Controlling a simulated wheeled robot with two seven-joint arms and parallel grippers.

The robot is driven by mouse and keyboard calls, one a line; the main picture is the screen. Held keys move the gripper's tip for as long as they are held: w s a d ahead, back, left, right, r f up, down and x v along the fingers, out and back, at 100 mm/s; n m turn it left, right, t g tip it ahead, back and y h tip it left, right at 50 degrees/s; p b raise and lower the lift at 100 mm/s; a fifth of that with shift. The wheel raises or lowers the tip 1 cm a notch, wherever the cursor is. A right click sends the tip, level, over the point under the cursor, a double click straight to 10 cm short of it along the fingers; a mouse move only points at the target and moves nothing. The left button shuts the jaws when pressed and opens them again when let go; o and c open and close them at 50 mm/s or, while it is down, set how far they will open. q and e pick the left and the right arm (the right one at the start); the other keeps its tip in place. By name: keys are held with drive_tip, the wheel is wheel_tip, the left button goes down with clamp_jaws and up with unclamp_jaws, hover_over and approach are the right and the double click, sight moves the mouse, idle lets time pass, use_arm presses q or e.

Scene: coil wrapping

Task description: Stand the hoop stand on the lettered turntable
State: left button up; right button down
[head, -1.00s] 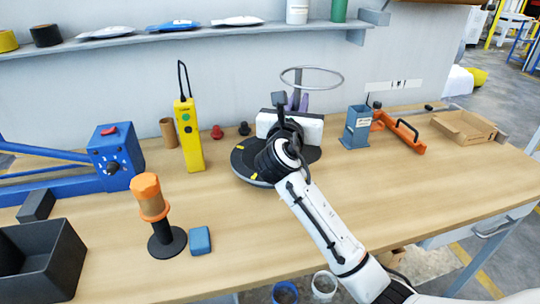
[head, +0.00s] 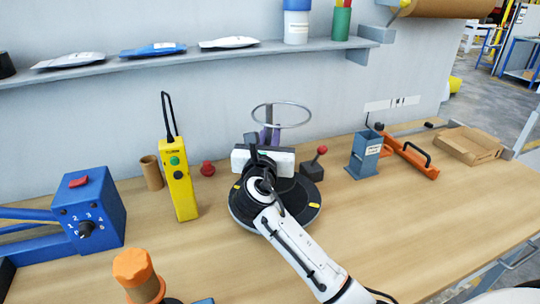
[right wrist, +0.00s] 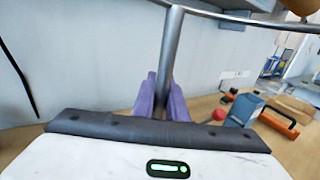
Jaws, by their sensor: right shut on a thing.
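The hoop stand shows as a thin metal ring on a grey post (head: 269,114), upright in the head view; the post (right wrist: 172,50) also shows in the right wrist view. My right gripper (head: 269,137) is shut on the post, with its purple fingers (right wrist: 162,98) on either side of it. The turntable (head: 312,194) is a dark round disc with yellow marks, below my right gripper. My arm covers part of it; no letters are readable. The stand's foot is hidden behind my gripper, so I cannot tell whether it touches the disc. My left gripper is out of view.
A lever with a red ball (head: 321,150) stands close at the disc's back right. A blue-grey holder (head: 363,155) and an orange tool (head: 408,157) are further right. A yellow control box (head: 179,180) stands left. The bench front right is clear.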

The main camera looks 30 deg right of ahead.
drive_tip(key=shift+f+b, duration=0.3)
drive_tip(key=shift+f, duration=2.15)
drive_tip(key=c, duration=1.8)
unclamp_jaws()
drive_tip(key=shift+f, duration=0.1)
drive_tip(key=shift+o, duration=0.2)
drive_tip(key=v, duration=1.2)
